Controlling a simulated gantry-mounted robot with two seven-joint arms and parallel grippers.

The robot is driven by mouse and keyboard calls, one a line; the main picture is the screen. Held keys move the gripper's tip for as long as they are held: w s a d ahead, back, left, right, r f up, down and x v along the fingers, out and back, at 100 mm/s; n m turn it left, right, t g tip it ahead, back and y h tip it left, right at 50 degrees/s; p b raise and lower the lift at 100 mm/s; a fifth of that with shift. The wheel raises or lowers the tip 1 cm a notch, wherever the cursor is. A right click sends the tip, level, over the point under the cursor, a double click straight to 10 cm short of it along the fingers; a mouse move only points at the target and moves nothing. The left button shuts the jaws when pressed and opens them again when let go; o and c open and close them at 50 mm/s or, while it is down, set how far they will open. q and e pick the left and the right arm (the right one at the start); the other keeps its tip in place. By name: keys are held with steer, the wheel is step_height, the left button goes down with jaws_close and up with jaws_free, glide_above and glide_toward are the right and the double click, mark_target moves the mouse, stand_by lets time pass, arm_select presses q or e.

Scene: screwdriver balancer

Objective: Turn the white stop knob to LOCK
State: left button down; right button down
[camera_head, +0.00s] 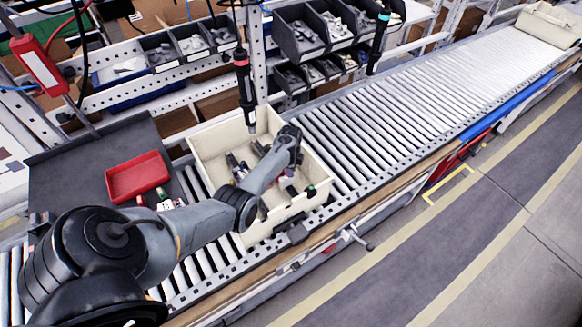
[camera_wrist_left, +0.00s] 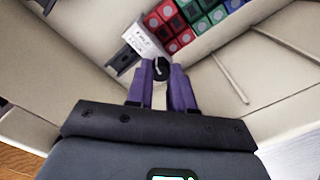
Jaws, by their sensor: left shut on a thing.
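In the left wrist view a small round dark knob (camera_wrist_left: 160,67) with a light mark on it sits between the tips of my left gripper's purple fingers (camera_wrist_left: 160,82). The gripper is shut on it. A white label plate (camera_wrist_left: 143,38) with small print lies just beyond the knob; the print is too blurred to read with certainty. In the head view my left arm reaches over the cream bin, its wrist at the bin's far right. The fingertips and the knob are hidden there. My right gripper is in neither view.
The cream bin (camera_head: 312,165) stands on the roller conveyor (camera_head: 400,110) with several small items inside. A red-banded screwdriver (camera_head: 243,75) hangs close over it; a teal-banded one (camera_head: 380,40) hangs farther right. A red tray (camera_head: 137,177) lies on the dark side table.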

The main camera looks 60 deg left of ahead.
arm_select(q)
steer(key=n+p, duration=0.1)
steer(key=n, duration=0.1)
steer(key=shift+r+n, duration=0.15)
steer(key=shift+n, duration=0.25)
steer(key=n+p, duration=0.1)
steer(key=n, duration=0.2)
steer(key=shift+n, duration=0.3)
steer(key=n, duration=0.3)
steer(key=shift+n+p, duration=0.3)
steer(key=shift+n, duration=1.2)
steer(key=c, duration=1)
jaws_free()
